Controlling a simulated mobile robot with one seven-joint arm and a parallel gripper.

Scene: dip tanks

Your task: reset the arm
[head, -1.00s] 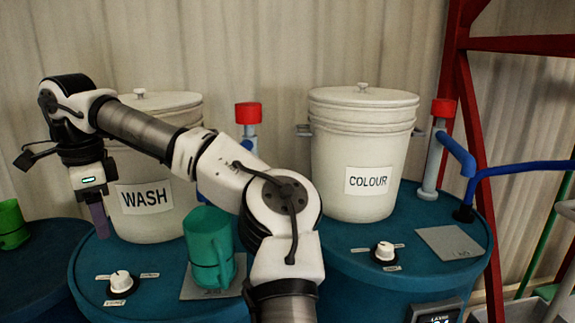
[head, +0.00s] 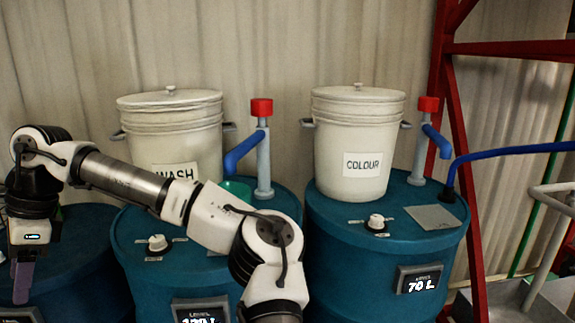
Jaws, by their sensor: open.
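My gripper (head: 22,280) is at the left edge of the head view, pointing down, with one purple-grey finger plainly visible. I see nothing held in it. It hangs in front of the leftmost blue drum (head: 85,265). My arm stretches from the bottom middle up to the left, across the front of the lidded white WASH bucket (head: 170,120) and its blue drum (head: 135,250). The lidded white COLOUR bucket (head: 355,150) stands on the blue drum to the right (head: 340,255), clear of the arm.
A green mug (head: 236,188) shows partly behind my arm. Red-capped pipes (head: 262,150) stand beside both buckets. Dials (head: 376,222) and a grey plate (head: 433,217) sit on the drum tops. A red frame (head: 455,120) and a blue hose (head: 510,150) are at the right.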

